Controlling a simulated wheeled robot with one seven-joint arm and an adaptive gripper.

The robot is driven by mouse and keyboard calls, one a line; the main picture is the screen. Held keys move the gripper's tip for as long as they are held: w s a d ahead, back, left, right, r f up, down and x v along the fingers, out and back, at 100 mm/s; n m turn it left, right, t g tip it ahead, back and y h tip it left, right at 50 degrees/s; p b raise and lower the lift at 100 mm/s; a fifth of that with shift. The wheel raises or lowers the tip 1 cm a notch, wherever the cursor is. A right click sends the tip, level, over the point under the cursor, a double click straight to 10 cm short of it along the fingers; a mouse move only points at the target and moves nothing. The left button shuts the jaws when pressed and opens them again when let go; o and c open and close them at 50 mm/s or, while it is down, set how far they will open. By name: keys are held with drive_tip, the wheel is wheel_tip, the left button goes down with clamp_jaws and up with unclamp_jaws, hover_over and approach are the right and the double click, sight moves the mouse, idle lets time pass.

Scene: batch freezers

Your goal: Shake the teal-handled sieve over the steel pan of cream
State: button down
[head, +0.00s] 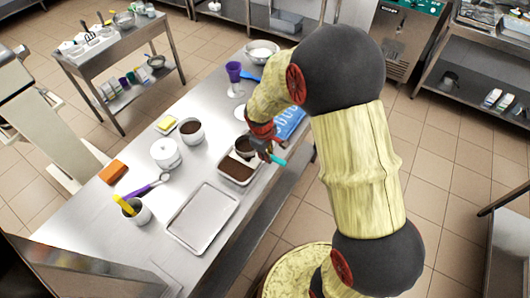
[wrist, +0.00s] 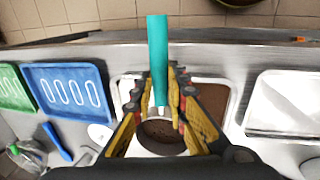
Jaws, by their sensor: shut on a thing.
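My gripper (head: 262,146) is shut on the teal handle (wrist: 157,60) of the sieve, which also shows in the head view (head: 278,161). The sieve's round bowl (wrist: 160,131) holds dark brown powder and hangs in front of the fingers. It is over or very near the rectangular steel pan (head: 232,182). The pan's contents look dark brown on top in the head view; no pale cream shows. In the wrist view, the pan's rim (wrist: 235,100) shows behind the fingers. The gripper and sieve hide part of the pan. The exact height of the sieve cannot be told.
An empty tray (head: 203,217) lies beside the pan. A blue tray (wrist: 70,95) and a green tray (wrist: 13,92) lie on the other side.

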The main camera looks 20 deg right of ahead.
drive_tip(key=shift+s+d, duration=0.35)
drive_tip(key=shift+s, duration=0.1)
drive_tip(key=w+a, duration=0.2)
drive_tip(key=shift+w, duration=0.4)
drive_tip(key=shift+s+d, duration=0.55)
drive_tip(key=shift+s, duration=0.2)
drive_tip(key=shift+s+d, duration=0.5)
drive_tip(key=shift+s, duration=0.2)
drive_tip(key=w+a, duration=0.2)
drive_tip(key=w, duration=0.1)
drive_tip(key=shift+a, duration=0.1)
drive_tip(key=shift+s+d, duration=0.55)
drive_tip(key=shift+s, duration=0.25)
drive_tip(key=shift+s+d, duration=0.55)
drive_tip(key=shift+s, duration=0.2)
drive_tip(key=shift+w, duration=0.1)
